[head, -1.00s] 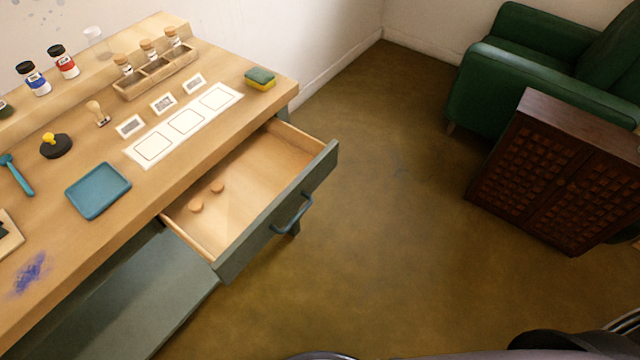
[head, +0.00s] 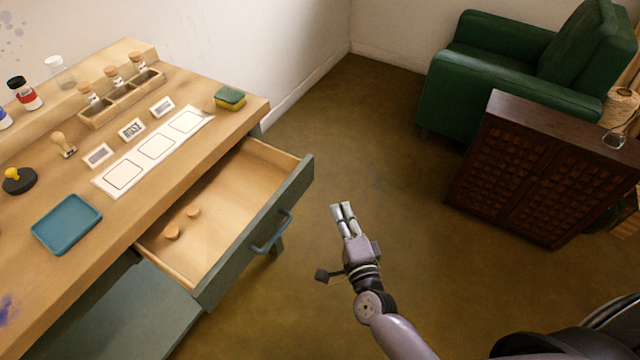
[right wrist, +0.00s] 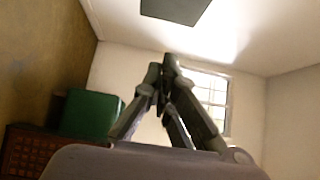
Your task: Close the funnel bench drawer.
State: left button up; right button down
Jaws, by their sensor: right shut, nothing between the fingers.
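The funnel bench drawer (head: 258,234) stands pulled out from the bench (head: 215,120) in the head view. My right gripper (head: 343,206) is shut and empty, in the air to the right of the drawer front, apart from the handle. In the right wrist view its fingers (right wrist: 168,62) meet at the tips and point toward the wall and ceiling; the drawer does not show there. My left gripper is not in view.
On the bench top are a blue tray (head: 67,224), a white card strip (head: 152,151), a sponge (head: 230,98) and a rack of corked vials (head: 122,104). A dark cabinet (head: 545,170) and a green armchair (head: 510,75) stand at right. The floor between is clear.

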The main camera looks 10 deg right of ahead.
jog(key=w+a, duration=0.2)
jog(key=w, duration=0.7)
jog(key=shift+w+a+p, duration=0.3)
jog(key=shift+a+p, duration=0.05)
jog(key=shift+a, duration=0.05)
jog(key=shift+a, duration=0.1)
